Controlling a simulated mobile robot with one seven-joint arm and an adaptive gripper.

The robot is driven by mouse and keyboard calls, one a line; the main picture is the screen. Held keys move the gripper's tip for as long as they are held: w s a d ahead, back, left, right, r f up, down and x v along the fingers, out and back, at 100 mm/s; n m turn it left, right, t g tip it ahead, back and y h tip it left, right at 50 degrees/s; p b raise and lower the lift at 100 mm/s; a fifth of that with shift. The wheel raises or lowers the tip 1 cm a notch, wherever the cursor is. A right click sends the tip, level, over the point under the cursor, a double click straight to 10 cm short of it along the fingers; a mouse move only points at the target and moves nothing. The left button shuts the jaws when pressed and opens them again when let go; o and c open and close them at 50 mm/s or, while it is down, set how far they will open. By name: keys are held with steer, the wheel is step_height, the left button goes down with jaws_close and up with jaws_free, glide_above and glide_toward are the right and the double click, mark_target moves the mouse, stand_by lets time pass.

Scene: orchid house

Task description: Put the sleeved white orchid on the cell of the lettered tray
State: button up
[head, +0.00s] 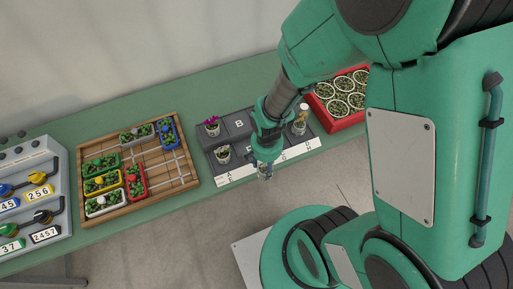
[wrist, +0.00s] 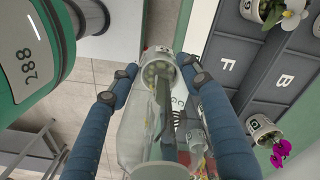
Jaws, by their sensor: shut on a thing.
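My gripper (wrist: 158,68) is shut on a clear sleeve (wrist: 145,125) with a pale pot at its far end. In the head view my gripper (head: 265,164) is at the front edge of the lettered tray (head: 240,138), and a whitish part of the held thing (head: 265,174) shows below it. The flower's colour inside the sleeve is unclear. The dark grey tray (wrist: 255,66) lies to the right in the wrist view; its cells marked F and B look empty. My arm hides part of the tray in the head view.
A magenta orchid (head: 211,126) and a pale-flowered pot (head: 222,154) stand at the tray's left end, another potted plant (head: 300,120) at its right. A white orchid (wrist: 292,14) shows in the wrist view. A wooden tray (head: 165,180) stands left, a red crate (head: 341,123) right.

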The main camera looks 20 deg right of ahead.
steer(key=w+r+m, duration=0.1)
steer(key=w+r, duration=0.3)
steer(key=w, duration=0.7)
steer(key=shift+w+r, duration=0.2)
steer(key=w+f, duration=0.1)
steer(key=w, duration=1.5)
steer(key=shift+f+b, duration=0.25)
steer(key=shift+b, duration=0.1)
steer(key=shift+f, duration=0.1)
steer(key=shift+f, duration=1.65)
steer(key=shift+f+b, duration=0.2)
steer(key=shift+b, duration=0.1)
steer(key=o, duration=1.3)
